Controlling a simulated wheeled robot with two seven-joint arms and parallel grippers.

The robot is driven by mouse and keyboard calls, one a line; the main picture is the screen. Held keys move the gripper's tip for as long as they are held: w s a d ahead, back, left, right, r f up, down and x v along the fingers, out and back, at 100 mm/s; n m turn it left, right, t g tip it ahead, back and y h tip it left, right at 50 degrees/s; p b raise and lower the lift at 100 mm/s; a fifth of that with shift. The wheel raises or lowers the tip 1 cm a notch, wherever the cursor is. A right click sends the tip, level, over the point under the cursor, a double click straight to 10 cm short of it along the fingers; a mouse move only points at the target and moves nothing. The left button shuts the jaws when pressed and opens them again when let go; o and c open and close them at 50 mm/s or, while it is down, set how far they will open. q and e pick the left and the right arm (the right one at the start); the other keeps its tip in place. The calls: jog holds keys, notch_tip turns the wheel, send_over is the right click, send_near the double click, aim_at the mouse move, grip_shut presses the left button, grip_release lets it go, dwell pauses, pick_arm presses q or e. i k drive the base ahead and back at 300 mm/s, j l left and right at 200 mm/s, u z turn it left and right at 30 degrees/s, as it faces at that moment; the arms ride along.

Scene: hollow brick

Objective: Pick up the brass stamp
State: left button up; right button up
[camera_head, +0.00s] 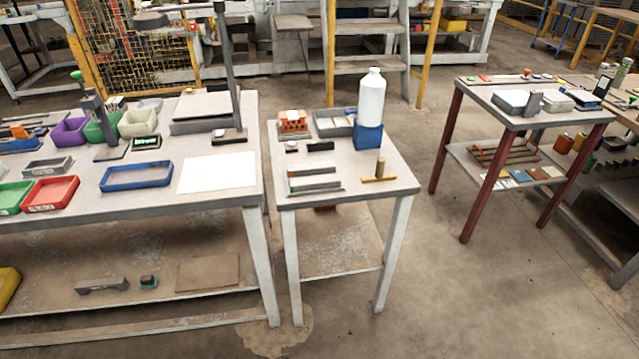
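No thing can be named for certain as the brass stamp at this size. On the small middle table (345,185), a small upright brown-gold cylinder (380,168) stands near the right edge and may be the stamp. A yellow bar (379,179) lies at its foot; I cannot tell whether they are one piece. An orange hollow brick (293,122) sits at the table's back left. Neither of my grippers is in view.
A white bottle (371,95) stands on a blue block (368,135) behind the cylinder. A grey tray (333,122) and dark bars (315,188) share the table. A workbench (215,205) stands close left; a red-legged table (510,115) stands right, with open floor between.

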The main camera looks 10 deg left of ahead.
aim_at(379, 176)
jog(key=i+l+u, duration=0.15)
jog(key=u, duration=0.25)
jog(key=i+l+u, duration=0.15)
jog(key=u, duration=0.25)
jog(key=i+l+u, duration=0.15)
jog(key=l+u, duration=0.4)
jog(key=u, duration=0.25)
jog(key=i, duration=0.05)
